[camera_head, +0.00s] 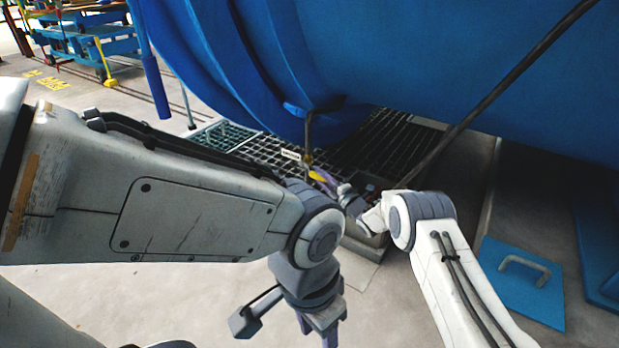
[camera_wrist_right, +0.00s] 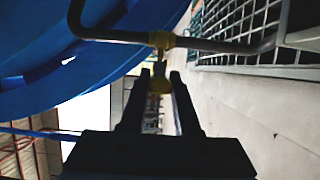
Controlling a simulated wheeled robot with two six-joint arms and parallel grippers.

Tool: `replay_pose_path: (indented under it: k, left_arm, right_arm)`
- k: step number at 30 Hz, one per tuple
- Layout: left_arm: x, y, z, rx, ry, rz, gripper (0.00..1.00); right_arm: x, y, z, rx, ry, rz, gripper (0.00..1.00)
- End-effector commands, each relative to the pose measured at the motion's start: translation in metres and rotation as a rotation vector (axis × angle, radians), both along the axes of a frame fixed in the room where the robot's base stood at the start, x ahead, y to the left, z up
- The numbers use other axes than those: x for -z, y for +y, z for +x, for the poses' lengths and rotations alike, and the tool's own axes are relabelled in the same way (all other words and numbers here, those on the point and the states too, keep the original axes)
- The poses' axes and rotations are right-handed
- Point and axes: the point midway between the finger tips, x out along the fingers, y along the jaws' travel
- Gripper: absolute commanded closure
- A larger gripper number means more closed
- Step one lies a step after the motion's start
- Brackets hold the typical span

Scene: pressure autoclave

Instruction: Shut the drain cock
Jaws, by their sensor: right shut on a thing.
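The drain cock (camera_head: 308,158) is a small yellow fitting on a thin pipe under the blue vessel, over the floor grating. In the right wrist view, the cock's yellow body (camera_wrist_right: 161,40) sits on a dark bent pipe, and its yellow handle (camera_wrist_right: 160,84) lies between my fingers. My right gripper (camera_head: 324,179) reaches in from the right and is shut on that handle. Its fingers also show in the right wrist view (camera_wrist_right: 159,92). My left gripper (camera_head: 325,330) hangs pointing down at the bottom middle, away from the cock; its fingertips are cut off by the frame.
The big blue vessel (camera_head: 430,70) overhangs the cock. A dark slanting pipe (camera_head: 490,98) passes right of it. A floor grating (camera_head: 395,145) lies below. A blue plate with a handle (camera_head: 520,290) lies on the floor at right. Blue carts (camera_head: 90,40) stand far left.

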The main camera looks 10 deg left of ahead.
Motion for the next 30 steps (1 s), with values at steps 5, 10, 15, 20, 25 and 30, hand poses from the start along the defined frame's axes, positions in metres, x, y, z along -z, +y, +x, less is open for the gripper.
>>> replay_pose_path:
  k: [5,10,15,20,25,30]
  left_arm:
    - [0.0,0.0,0.0,0.0,0.0,0.0,0.5]
    - [0.0,0.0,0.0,0.0,0.0,0.0,0.5]
    - [0.0,0.0,0.0,0.0,0.0,0.0,0.5]
    - [0.0,0.0,0.0,0.0,0.0,0.0,0.5]
    - [-0.005,0.0,0.0,0.0,0.0,0.0,0.5]
    - [-0.026,0.0,0.0,0.0,0.0,0.0,0.5]
  right_arm:
    - [0.004,-0.003,-0.002,-0.002,0.005,0.005,1.0]
    - [0.005,-0.002,-0.002,-0.002,0.007,0.004,1.0]
    - [0.005,-0.001,-0.002,-0.003,0.006,0.005,0.4]
    - [0.003,-0.001,-0.001,-0.002,0.004,0.004,0.4]
    - [0.001,-0.004,-0.004,-0.001,0.004,0.004,0.4]
    - [-0.003,-0.022,-0.02,0.001,0.009,0.003,0.4]
